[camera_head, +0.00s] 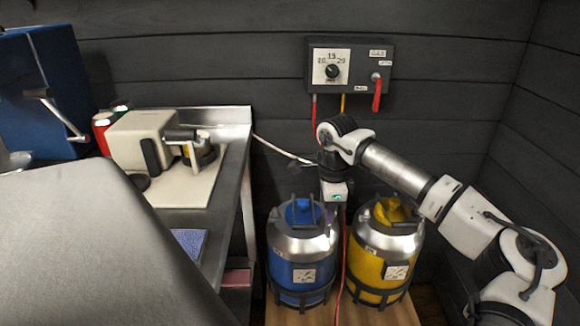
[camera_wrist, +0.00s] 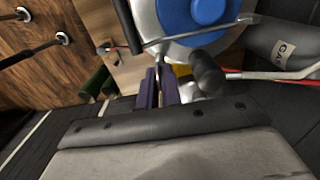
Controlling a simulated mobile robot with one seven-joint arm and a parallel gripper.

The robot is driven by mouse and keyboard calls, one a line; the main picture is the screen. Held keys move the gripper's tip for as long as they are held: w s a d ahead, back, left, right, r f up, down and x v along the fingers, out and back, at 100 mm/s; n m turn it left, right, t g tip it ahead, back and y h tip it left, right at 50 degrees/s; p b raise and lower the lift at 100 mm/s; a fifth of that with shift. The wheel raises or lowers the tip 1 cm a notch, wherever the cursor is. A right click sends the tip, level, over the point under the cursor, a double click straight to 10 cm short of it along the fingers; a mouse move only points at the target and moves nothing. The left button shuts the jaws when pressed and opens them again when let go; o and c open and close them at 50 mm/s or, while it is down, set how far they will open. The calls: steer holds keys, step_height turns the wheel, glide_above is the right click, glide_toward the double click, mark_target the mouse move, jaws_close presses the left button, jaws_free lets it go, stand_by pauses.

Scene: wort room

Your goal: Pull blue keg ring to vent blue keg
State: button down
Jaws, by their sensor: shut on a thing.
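The blue keg (camera_head: 303,262) stands on a wooden base, with a silver top and a blue cap (camera_head: 303,212). Its silver top and blue cap (camera_wrist: 195,14) show at the top of the wrist view. My gripper (camera_head: 322,212) points down at the keg's upper right side. In the wrist view my gripper's purple-edged fingers (camera_wrist: 158,84) are close together on a thin metal piece (camera_wrist: 158,64), which looks like the blue keg ring. The ring's shape is mostly hidden by the fingers, and I cannot make it out in the head view.
A yellow keg (camera_head: 375,262) stands close on the right, with a red hose (camera_head: 342,270) between the kegs. A control box (camera_head: 348,66) hangs on the wall above. A metal bench (camera_head: 232,160) with a machine (camera_head: 150,145) stands on the left.

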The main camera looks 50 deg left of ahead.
steer(key=shift+r, duration=0.15)
steer(key=shift+r+p, duration=0.45)
steer(key=shift+r, duration=0.05)
steer(key=shift+f, duration=0.15)
stand_by(4.4)
steer(key=shift+f+b, duration=0.4)
steer(key=shift+f, duration=0.1)
steer(key=c, duration=0.6)
jaws_free()
